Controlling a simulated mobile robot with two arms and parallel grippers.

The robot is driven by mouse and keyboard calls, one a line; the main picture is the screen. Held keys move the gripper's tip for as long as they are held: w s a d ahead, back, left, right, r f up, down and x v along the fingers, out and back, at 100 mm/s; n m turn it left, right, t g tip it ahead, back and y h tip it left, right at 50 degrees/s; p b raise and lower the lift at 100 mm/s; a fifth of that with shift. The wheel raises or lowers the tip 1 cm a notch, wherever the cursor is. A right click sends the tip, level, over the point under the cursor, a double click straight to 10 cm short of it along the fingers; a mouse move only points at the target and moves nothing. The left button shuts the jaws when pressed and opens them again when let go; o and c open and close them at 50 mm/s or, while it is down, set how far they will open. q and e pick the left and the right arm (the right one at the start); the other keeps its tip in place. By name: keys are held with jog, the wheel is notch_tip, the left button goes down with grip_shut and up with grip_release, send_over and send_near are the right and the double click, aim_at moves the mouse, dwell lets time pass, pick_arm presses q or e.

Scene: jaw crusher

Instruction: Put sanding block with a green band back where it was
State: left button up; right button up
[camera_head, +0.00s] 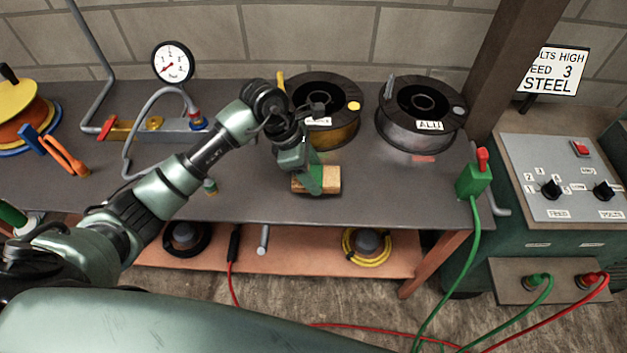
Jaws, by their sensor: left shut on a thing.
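The sanding block (331,180) is a small tan block with a green band. It is at the middle of the grey bench top, near the front edge and in front of the gold wire spool. My left gripper (312,178) reaches over it from above and is shut on it, hiding part of the block and its band. I cannot tell whether the block touches the bench or is held just above it. My right gripper is not in view.
The gold spool (337,136) and the silver ALU spool (421,142) stand behind the block. A gas line with a gauge (173,62) and clamps (64,154) are at left. Bare bench lies right of the block.

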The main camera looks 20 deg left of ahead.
pick_arm(q)
notch_tip(320, 180, down, 4)
jog(key=shift+r, duration=0.2)
jog(key=shift+f, duration=0.1)
jog(key=shift+f, duration=0.15)
jog(key=o, duration=1.3)
jog(key=shift+a+r, duration=0.1)
jog(key=shift+r, duration=0.3)
jog(key=b+v, duration=0.1)
jog(key=v, duration=1)
jog(key=shift+s+r, duration=0.1)
jog(key=shift+r, duration=0.2)
